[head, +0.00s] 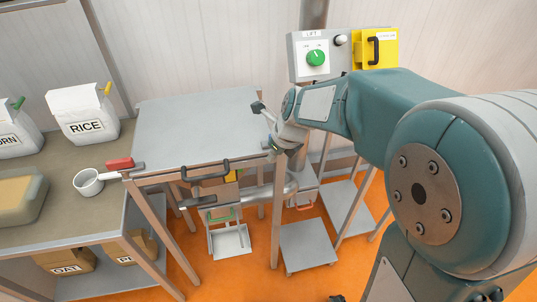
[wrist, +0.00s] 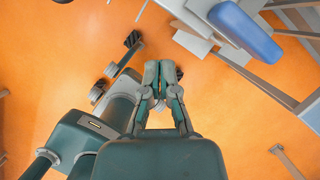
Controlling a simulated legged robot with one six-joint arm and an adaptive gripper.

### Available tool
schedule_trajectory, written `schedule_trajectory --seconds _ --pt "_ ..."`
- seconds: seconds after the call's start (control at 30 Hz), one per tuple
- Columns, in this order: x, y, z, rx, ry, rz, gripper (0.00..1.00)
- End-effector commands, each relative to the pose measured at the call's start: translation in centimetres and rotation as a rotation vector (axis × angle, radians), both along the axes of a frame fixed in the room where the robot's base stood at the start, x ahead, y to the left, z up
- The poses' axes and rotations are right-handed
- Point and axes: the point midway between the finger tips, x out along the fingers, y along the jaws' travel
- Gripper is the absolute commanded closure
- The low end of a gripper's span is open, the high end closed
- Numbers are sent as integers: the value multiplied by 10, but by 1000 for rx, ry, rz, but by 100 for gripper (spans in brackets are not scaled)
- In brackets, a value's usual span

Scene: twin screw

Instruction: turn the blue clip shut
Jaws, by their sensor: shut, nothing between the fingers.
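My gripper (wrist: 159,68) shows in the wrist view with its two fingers together and nothing between them. Orange floor shows beyond the fingertips. A rounded blue piece (wrist: 245,32) is at the upper right of the wrist view, apart from the fingers; I cannot tell whether it is the blue clip. No blue clip can be made out in the head view. There, a rice bag (head: 86,116) has a yellow clip (head: 105,89) at its top, and a second bag (head: 17,131) at the left edge has a green clip (head: 17,104).
A grey table (head: 195,120) stands in the middle, beside a lower counter with a small pan (head: 88,183) and a red block (head: 120,163). A control box (head: 315,58) with a green knob and a yellow panel (head: 376,50) are at the back.

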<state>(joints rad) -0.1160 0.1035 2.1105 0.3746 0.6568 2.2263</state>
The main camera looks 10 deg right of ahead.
Motion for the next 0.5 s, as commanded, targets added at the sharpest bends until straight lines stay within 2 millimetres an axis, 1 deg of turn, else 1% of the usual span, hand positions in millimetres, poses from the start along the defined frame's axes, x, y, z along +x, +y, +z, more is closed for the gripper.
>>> schedule_trajectory --seconds 0.03,0.23,0.5 --pt "-2 0 8 2 -5 1 100" --pt "-11 -5 31 5 -6 1 100" --pt "-27 -2 72 1 -8 1 100"
